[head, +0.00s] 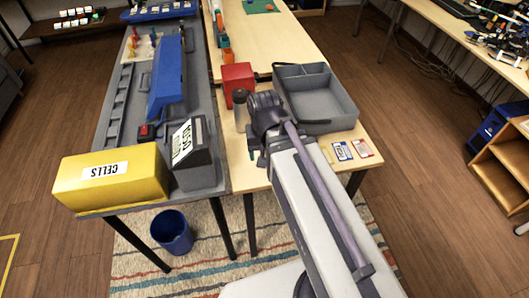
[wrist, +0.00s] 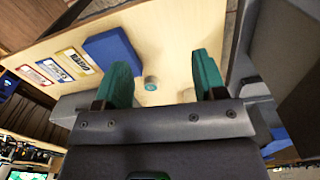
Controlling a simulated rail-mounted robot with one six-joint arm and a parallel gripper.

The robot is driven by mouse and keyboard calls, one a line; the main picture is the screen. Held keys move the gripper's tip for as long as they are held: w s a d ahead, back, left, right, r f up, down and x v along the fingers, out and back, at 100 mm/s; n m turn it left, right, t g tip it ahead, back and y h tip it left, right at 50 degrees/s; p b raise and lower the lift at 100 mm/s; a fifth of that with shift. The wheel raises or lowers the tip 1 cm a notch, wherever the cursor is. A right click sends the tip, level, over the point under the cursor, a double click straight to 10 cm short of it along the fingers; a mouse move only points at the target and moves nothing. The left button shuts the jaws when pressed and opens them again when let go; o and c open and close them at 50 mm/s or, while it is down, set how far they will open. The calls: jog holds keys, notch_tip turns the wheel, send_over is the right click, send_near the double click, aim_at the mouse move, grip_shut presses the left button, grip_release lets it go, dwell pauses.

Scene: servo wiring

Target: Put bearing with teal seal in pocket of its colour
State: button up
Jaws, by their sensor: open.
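A small round piece with a teal face (wrist: 151,83), seemingly the bearing with the teal seal, lies on the light wooden table (wrist: 190,30) in the wrist view. It shows between the two teal fingers of my gripper (wrist: 162,65), which is open with nothing held. I cannot tell how far the fingers are above the table. Another small pale piece (wrist: 188,95) shows partly behind the gripper body. In the head view my arm hides the bearing. No coloured pocket can be made out in either view.
A blue block (wrist: 115,52) and several labelled cards (wrist: 73,63) lie on the table.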

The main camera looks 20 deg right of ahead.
jog(key=shift+s+a+n, duration=0.25)
jog(key=shift+s+n, duration=0.4)
jog(key=shift+n, duration=0.55)
jog(key=shift+o, duration=0.5)
jog(key=shift+w, duration=0.1)
jog(key=shift+d, duration=0.1)
